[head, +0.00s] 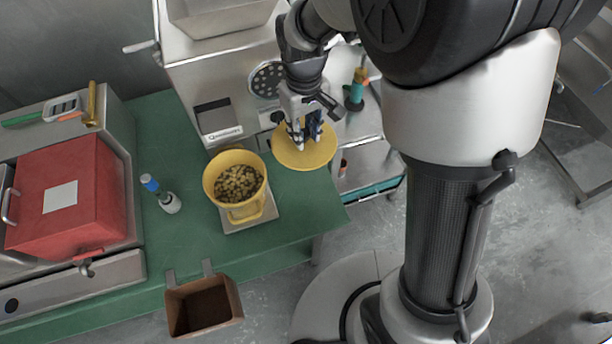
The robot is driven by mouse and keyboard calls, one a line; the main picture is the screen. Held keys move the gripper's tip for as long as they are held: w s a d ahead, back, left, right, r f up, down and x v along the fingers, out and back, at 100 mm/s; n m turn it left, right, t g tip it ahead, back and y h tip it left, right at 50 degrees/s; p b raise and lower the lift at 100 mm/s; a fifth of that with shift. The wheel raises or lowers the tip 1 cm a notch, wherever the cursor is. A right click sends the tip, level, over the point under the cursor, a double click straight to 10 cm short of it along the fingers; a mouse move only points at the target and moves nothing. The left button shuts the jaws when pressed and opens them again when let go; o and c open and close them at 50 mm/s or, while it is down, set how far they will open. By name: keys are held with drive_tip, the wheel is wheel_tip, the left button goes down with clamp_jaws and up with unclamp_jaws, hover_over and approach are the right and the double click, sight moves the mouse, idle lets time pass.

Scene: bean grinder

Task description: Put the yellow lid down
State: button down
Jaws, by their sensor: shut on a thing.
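The yellow lid (303,155) is a flat round disc in the head view, right of the yellow container. My gripper (304,142) points down and is shut on the lid near its middle, at a part hidden by the fingers. The lid appears at the right end of the green table (300,212); I cannot tell whether it touches the surface or hangs above it. The yellow container (252,212) stands uncovered on a pale square plate, filled with brown beans (239,183).
A steel grinder machine (225,80) stands behind the container and lid. A small blue-topped bottle (162,194) and a red box (75,200) are to the left. A brown open bin (203,306) hangs at the front edge. Green table space is clear in front of the lid.

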drive_tip(key=shift+s+a+f+b, duration=0.15)
drive_tip(key=shift+f+b, duration=1.4)
drive_tip(key=shift+f, duration=3.35)
drive_tip(key=shift+s+a+f+b, duration=0.1)
drive_tip(key=shift+f+b, duration=1.45)
drive_tip(key=shift+f, duration=3.35)
drive_tip(key=shift+f, duration=0.2)
drive_tip(key=c, duration=1.3)
unclamp_jaws()
drive_tip(key=shift+r, duration=0.2)
